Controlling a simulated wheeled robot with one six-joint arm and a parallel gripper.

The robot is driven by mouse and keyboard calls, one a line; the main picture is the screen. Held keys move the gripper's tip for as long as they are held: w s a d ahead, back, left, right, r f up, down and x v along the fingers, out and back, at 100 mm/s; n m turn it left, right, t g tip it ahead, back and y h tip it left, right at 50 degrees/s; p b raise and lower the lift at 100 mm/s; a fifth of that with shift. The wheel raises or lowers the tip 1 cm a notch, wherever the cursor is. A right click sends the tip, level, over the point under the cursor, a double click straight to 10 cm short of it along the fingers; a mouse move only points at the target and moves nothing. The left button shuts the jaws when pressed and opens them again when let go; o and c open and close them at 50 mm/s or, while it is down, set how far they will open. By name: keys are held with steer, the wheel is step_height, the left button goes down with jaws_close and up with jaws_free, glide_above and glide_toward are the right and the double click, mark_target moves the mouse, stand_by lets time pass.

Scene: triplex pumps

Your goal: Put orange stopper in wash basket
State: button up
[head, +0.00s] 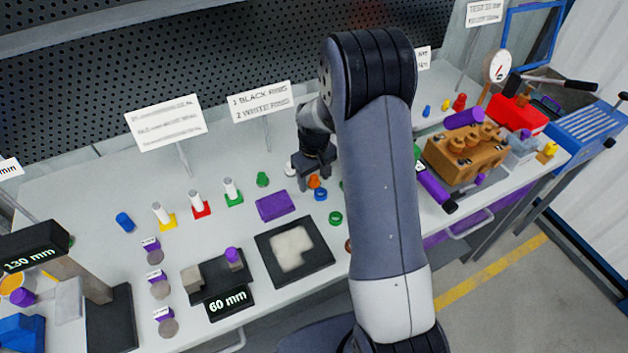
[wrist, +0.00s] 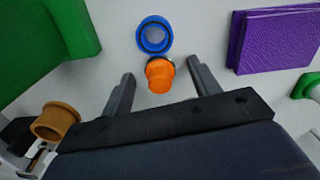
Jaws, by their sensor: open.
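The orange stopper (wrist: 159,76) sits on the white bench between the tips of my open gripper (wrist: 163,82) in the wrist view. There is a visible gap on both sides, so the fingers are not closed on it. In the head view the stopper (head: 314,182) shows as a small orange spot by my gripper (head: 312,184), partly hidden by it. A blue ring (wrist: 153,35) lies right beside the stopper. I cannot tell for sure which thing is the wash basket; a blue slotted container (head: 590,130) stands at the far right in the head view.
A purple block (head: 276,206) and a green ring (head: 335,218) lie near my gripper. A black tray (head: 268,278) with a pale pad is in front. A brown pump block (head: 470,155) and a red box (head: 518,114) stand right. My arm hides part of the bench.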

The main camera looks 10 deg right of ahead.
steer(key=c, duration=1.2)
steer(key=shift+o, duration=0.2)
steer(key=shift+r, duration=0.1)
